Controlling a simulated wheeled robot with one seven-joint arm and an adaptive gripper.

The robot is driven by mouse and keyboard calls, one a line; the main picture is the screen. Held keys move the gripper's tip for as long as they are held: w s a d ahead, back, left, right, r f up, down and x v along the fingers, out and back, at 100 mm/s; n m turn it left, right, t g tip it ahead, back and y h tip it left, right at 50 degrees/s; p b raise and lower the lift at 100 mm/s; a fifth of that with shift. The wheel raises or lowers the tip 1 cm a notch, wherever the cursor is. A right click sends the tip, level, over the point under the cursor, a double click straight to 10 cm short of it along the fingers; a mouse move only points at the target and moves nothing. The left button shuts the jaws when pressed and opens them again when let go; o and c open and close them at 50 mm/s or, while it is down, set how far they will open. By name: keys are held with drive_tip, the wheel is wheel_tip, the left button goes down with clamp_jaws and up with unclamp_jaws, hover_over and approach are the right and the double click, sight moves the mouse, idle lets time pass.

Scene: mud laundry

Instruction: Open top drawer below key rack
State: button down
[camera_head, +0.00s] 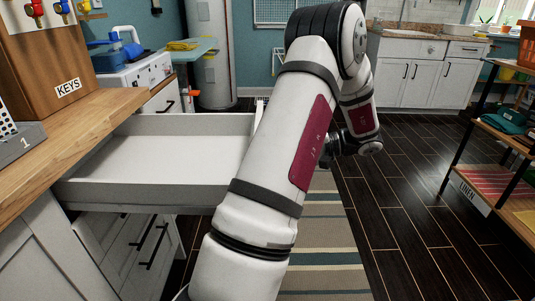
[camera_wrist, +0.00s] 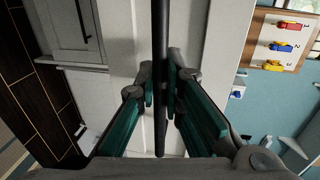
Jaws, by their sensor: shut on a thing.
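The top drawer (camera_head: 150,195) below the wooden key rack (camera_head: 40,40) is pulled far out of the counter in the head view. Its white inside is empty where it shows. In the wrist view, its white front (camera_wrist: 208,40) carries a long black bar handle (camera_wrist: 161,40). My gripper (camera_wrist: 165,85) is shut on this handle, with one finger on each side of it. In the head view, my arm hides the drawer's front and most of my gripper. The key rack (camera_wrist: 285,38) also shows at the right of the wrist view, with coloured keys.
Lower drawers (camera_head: 150,245) with black handles are below the open drawer. A striped rug (camera_head: 322,240) lies on the dark floor. A shelf (camera_head: 490,180) with linen stands at the right. The floor between rug and shelf is clear.

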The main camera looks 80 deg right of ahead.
drive_tip(key=c, duration=1.7)
unclamp_jaws()
drive_tip(key=v, duration=1.2)
drive_tip(key=shift+r, duration=0.15)
